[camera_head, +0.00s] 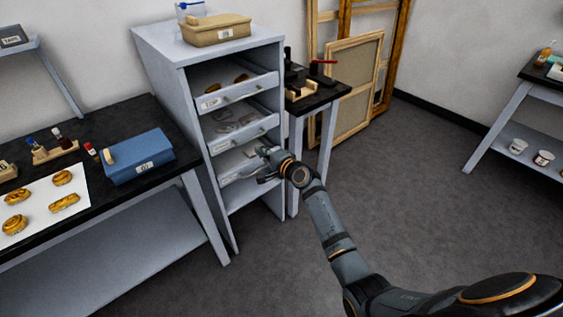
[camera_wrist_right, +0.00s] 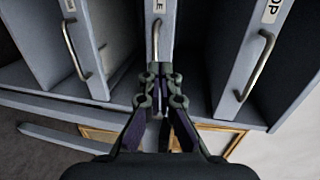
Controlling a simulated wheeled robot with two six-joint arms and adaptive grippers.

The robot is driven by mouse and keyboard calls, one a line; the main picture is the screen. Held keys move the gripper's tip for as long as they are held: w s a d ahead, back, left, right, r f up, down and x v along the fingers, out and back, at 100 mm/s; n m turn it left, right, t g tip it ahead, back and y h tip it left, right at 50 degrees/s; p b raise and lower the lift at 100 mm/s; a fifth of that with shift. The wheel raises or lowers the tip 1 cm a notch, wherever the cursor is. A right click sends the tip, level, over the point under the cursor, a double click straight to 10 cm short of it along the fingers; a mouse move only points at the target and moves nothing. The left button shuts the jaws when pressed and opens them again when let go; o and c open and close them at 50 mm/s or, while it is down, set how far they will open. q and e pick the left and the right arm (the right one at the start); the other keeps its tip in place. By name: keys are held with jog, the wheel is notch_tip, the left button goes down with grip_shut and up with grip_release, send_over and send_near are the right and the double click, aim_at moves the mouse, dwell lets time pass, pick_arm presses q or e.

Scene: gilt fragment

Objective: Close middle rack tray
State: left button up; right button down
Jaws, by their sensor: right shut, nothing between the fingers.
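The grey rack (camera_head: 165,75) holds three trays stacked one above another. The middle tray (camera_head: 243,136) has a light front with a metal handle and holds pale pinkish loops. In the right wrist view, the middle tray's front (camera_wrist_right: 148,12) is in the centre, its label partly cut off, with its handle (camera_wrist_right: 156,38) just beyond my fingertips. My right gripper (camera_head: 264,160) is shut and empty, in front of the rack near the bottom tray. In the right wrist view, my right gripper (camera_wrist_right: 158,72) points at the middle handle; contact is unclear. My left gripper is out of view.
The top tray (camera_head: 236,93) and bottom tray (camera_head: 231,176) sit above and below. A tan box (camera_head: 215,35) stands on the rack. A bench (camera_head: 110,118) with a blue box (camera_head: 138,158) is left; a small dark table (camera_head: 318,98) is right. The floor in front is clear.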

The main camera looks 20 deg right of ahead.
jog(key=f+v, duration=0.1)
jog(key=v, duration=0.5)
jog(key=s+d+f+n+g+h+p, duration=0.1)
jog(key=s+d+f+n+g+h, duration=0.1)
jog(key=s+f, duration=0.6)
jog(key=s+d+f+n+g+h+p, duration=0.1)
jog(key=s+d+f+n+g+p, duration=0.15)
jog(key=f, duration=1.05)
jog(key=s+d+f+n+g+h+p, duration=0.1)
jog(key=s+d+f+g+h, duration=0.1)
jog(key=s+f, duration=0.6)
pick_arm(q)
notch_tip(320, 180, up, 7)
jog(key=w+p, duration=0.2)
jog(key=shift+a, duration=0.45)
pick_arm(e)
jog(key=s+d+f+n+g, duration=0.1)
jog(key=s+f, duration=0.4)
jog(key=s, duration=0.6)
jog(key=s+d+f+n+g+h, duration=0.1)
jog(key=s+f+n+g, duration=0.2)
jog(key=s, duration=0.9)
jog(key=s+d+f+n+g, duration=0.1)
jog(key=s+f+n+g, duration=0.2)
jog(key=s+f+n, duration=0.2)
jog(key=s+f, duration=0.3)
jog(key=s, duration=0.3)
jog(key=shift+s+f, duration=0.2)
jog(key=shift+s, duration=0.1)
